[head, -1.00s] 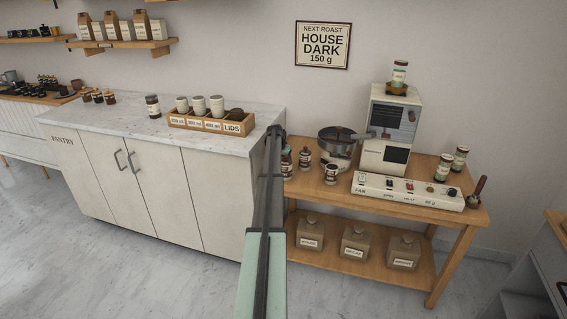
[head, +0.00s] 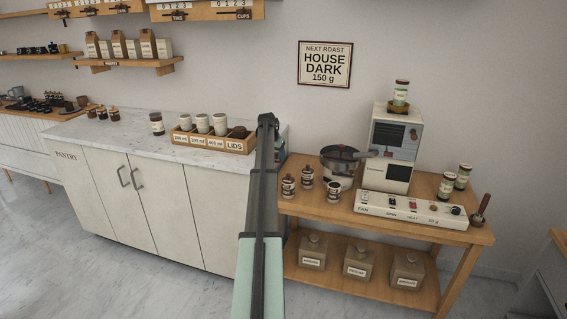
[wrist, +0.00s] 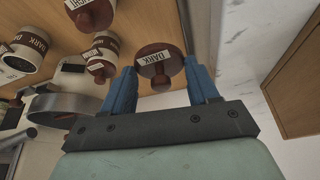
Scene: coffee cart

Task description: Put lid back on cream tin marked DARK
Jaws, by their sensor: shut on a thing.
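My gripper (wrist: 155,88) has blue fingers shut on a dark red-brown lid (wrist: 153,66) with a DARK label, held in the air. In the head view my gripper is mostly hidden behind my own arm. A cream tin marked DARK (wrist: 30,48) shows at the left of the wrist view, apart from the lid. It appears to be the tin without a knob on top (head: 333,192) on the wooden bench. Two other tins (head: 288,188) (head: 307,178) stand beside it with knobbed lids on; they also show in the wrist view (wrist: 103,46) (wrist: 92,12).
A metal pan (head: 340,156) stands behind the tins, near the roaster machine (head: 393,145). A control panel (head: 410,210) lies to their right.

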